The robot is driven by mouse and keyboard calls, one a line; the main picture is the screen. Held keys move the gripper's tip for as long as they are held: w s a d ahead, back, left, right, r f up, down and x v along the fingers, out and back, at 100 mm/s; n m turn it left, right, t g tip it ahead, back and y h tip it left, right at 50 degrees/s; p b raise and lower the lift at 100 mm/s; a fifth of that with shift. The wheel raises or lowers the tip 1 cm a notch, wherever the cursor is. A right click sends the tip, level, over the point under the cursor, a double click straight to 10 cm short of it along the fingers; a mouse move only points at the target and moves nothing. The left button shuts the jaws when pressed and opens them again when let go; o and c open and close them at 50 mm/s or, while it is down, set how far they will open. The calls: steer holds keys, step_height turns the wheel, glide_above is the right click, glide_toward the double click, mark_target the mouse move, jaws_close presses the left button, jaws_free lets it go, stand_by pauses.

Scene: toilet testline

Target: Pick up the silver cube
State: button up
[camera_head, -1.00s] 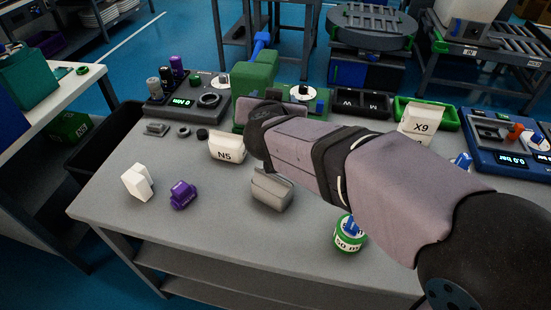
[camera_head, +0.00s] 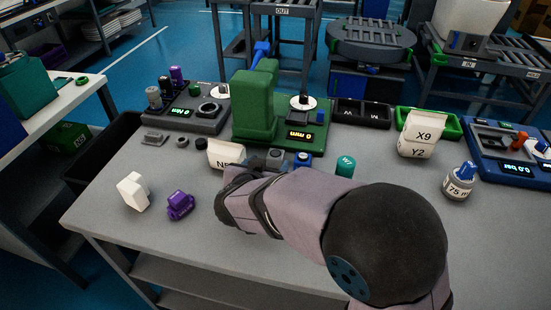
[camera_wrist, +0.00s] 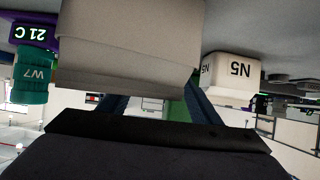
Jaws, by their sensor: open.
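A large grey, bevelled block (camera_wrist: 125,45) fills the top middle of the upside-down wrist view, close in front of my gripper. It may be the silver cube, but I cannot be sure. In the head view my arm hides the place where a grey block stood. My gripper (camera_wrist: 157,106) shows in the wrist view as two dark blue fingers, spread apart with the block's lower edge across them. I see nothing clearly held, and I cannot tell whether the fingers touch the block.
A white N5 box (camera_head: 226,153) stands close by; a teal cylinder (camera_head: 345,165) stands to the right. A white block (camera_head: 133,191) and a purple part (camera_head: 180,204) lie at left. A green measuring device (camera_head: 255,105) stands behind.

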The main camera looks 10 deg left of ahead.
mark_target(274, 158)
steer(key=shift+b+x, duration=0.55)
steer(key=shift+x, duration=3.1)
steer(key=c, duration=1.2)
